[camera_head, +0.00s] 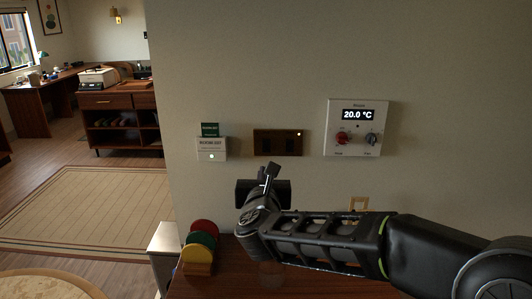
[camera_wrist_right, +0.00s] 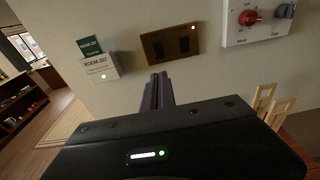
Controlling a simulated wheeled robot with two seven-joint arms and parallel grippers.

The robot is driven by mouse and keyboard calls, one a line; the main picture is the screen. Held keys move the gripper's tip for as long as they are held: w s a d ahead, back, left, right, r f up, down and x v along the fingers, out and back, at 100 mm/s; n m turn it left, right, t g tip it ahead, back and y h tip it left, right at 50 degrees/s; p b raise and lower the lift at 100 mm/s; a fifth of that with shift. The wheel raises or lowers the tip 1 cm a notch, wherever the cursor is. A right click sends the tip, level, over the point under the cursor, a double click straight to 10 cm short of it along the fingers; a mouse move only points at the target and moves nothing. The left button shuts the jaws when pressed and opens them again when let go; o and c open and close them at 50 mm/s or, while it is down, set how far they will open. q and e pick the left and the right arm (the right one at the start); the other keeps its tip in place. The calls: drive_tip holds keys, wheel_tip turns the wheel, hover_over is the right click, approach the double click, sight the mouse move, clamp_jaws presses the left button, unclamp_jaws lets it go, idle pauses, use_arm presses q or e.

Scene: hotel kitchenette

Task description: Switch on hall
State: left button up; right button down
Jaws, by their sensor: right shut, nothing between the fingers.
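A brown switch panel (camera_head: 279,143) is on the wall, with two dark switches side by side and a small lit dot at its upper right. It also shows in the right wrist view (camera_wrist_right: 171,34). Any lettering on it is too small to read, so I cannot tell which switch is for the hall. My right gripper (camera_head: 272,169) is shut and empty, just below the panel in the head view. In the right wrist view its closed fingers (camera_wrist_right: 157,88) point towards the wall below the two switches. I cannot see contact. My left gripper is not in view.
A white card holder (camera_head: 211,155) with a green card (camera_head: 210,130) is left of the panel. A thermostat (camera_head: 358,103) reading 20.0 °C, with red and dark knobs, is to its right. Coloured discs in a wooden rack (camera_head: 198,268) stand on the surface below.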

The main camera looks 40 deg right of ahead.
drive_tip(key=p, duration=0.4)
approach(266, 151)
drive_tip(key=x, duration=0.5)
drive_tip(key=shift+w+d, duration=0.15)
drive_tip(key=shift+w, duration=0.05)
drive_tip(key=shift+w+d+f, duration=0.15)
drive_tip(key=shift+w+d, duration=0.3)
drive_tip(key=shift+w, duration=0.1)
drive_tip(key=shift+f, duration=0.2)
drive_tip(key=b, duration=0.2)
drive_tip(key=shift+w+b, duration=0.1)
drive_tip(key=shift+b, duration=0.3)
drive_tip(key=shift+r+p, duration=0.2)
drive_tip(key=shift+p, duration=0.2)
